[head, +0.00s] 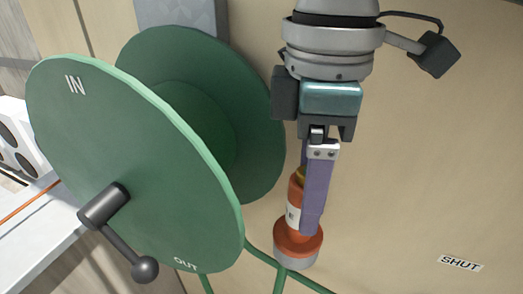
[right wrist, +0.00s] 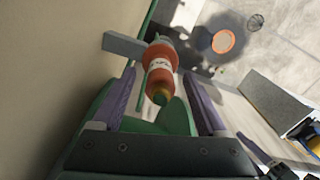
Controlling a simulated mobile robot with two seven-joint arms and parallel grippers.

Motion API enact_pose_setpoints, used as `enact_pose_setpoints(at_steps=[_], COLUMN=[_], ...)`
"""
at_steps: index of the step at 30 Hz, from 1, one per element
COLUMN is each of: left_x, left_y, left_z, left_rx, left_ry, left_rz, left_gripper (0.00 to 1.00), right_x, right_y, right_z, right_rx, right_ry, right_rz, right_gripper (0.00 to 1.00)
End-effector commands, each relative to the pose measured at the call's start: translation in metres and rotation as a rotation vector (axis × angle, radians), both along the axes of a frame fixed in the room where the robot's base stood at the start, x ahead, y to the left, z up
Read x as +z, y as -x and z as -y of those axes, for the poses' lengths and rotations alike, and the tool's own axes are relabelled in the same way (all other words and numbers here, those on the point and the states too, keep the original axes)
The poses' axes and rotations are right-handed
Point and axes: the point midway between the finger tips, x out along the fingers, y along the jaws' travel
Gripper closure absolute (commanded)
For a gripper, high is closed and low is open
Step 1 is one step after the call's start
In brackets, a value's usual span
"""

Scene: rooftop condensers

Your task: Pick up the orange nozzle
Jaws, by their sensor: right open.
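The orange nozzle (head: 296,192) hangs upright beside the beige wall in the head view, with a white label, a yellowish top and a grey lower end. In the right wrist view the nozzle (right wrist: 161,62) shows between the two purple fingers, with a gap on each side. My right gripper (head: 309,222) is open and points down at the nozzle; in the head view its near finger covers part of it. The open right gripper also shows in the right wrist view (right wrist: 158,78). My left gripper is not in view.
A large green hose reel (head: 140,165) marked IN and OUT stands just left of the nozzle, with a dark crank handle (head: 145,268). Green hose (head: 262,256) runs below. A grey bar (right wrist: 122,44) sits by the nozzle. The wall at right bears a SHUT label (head: 460,263).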

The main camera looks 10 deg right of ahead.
Motion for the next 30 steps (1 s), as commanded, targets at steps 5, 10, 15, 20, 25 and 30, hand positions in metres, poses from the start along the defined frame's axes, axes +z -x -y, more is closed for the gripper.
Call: enact_pose_setpoints(at_steps=[5, 10, 15, 20, 25, 30], left_x=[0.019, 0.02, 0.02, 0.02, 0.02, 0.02], left_y=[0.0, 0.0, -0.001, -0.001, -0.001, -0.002], left_z=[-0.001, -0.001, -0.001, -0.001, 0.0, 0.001], left_rx=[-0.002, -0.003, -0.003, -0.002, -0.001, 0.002], left_ry=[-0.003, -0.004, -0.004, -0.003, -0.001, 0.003], left_rz=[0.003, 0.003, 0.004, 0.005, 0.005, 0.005], left_gripper=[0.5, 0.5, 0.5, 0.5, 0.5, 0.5], right_x=[-0.026, -0.04, -0.041, -0.041, -0.04, -0.04], right_y=[0.002, 0.001, 0.001, 0.001, 0.001, 0.001], right_z=[-0.003, -0.003, -0.003, -0.003, -0.003, -0.003], right_rx=[-0.001, 0.002, 0.002, 0.002, 0.002, 0.001], right_ry=[0.002, 0.0, 0.0, 0.0, 0.0, 0.0], right_rz=[-0.004, -0.001, 0.0, 0.0, 0.0, 0.0], right_gripper=[0.24, 0.24, 0.24, 0.4, 0.59, 0.78])
